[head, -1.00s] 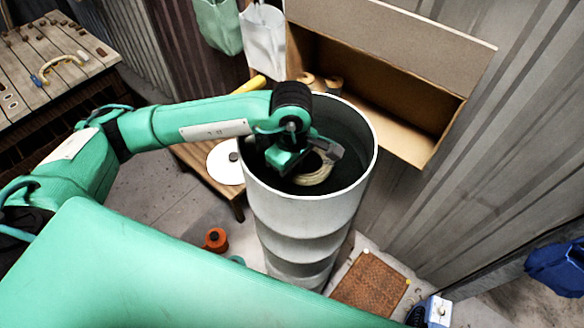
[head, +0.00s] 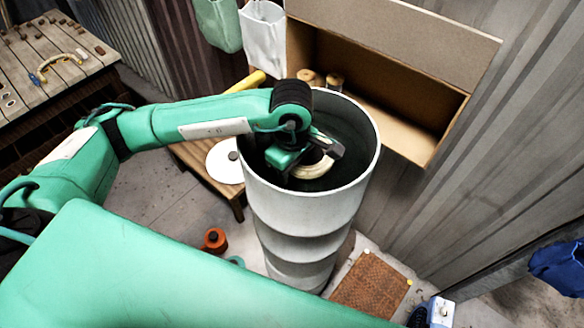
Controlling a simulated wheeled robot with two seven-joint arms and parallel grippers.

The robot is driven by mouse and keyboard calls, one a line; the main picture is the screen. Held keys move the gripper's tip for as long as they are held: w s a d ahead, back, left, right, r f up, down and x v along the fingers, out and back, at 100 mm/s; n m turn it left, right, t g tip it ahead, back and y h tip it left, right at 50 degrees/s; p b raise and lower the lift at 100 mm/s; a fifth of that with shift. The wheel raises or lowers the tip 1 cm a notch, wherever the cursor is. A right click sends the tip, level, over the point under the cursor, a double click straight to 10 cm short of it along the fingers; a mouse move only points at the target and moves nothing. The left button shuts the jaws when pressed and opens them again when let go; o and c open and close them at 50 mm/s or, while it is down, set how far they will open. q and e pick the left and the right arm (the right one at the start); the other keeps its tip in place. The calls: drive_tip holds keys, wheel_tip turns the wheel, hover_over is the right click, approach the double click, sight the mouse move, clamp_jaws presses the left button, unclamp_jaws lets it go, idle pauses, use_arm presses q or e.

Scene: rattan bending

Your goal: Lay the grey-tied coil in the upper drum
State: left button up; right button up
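A large pale grey drum (head: 305,228) stands upright in the middle, its open mouth facing up and its inside dark. My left gripper (head: 325,158) reaches over the left rim and points down into the mouth. A pale rattan coil (head: 312,170) is inside the drum mouth, right at the gripper's fingers and partly hidden by them. I cannot see a tie on the coil, nor whether the fingers are closed on it or whether it rests on something. My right gripper is not in view.
An open cardboard-coloured bin (head: 395,105) adjoins the drum at the back right. A low wooden table (head: 195,153) with a white disc (head: 226,160) stands left of the drum. An orange spool (head: 215,239) and a brown mat (head: 370,285) lie on the floor. A workbench (head: 50,75) is far left.

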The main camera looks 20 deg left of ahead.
use_arm(q)
drive_tip(key=shift+r+p, duration=0.7)
drive_tip(key=shift+p, duration=0.3)
drive_tip(key=shift+r, duration=0.2)
wheel_tip(320, 180, up, 10)
drive_tip(key=b, duration=0.5)
drive_tip(key=shift+r, duration=0.7)
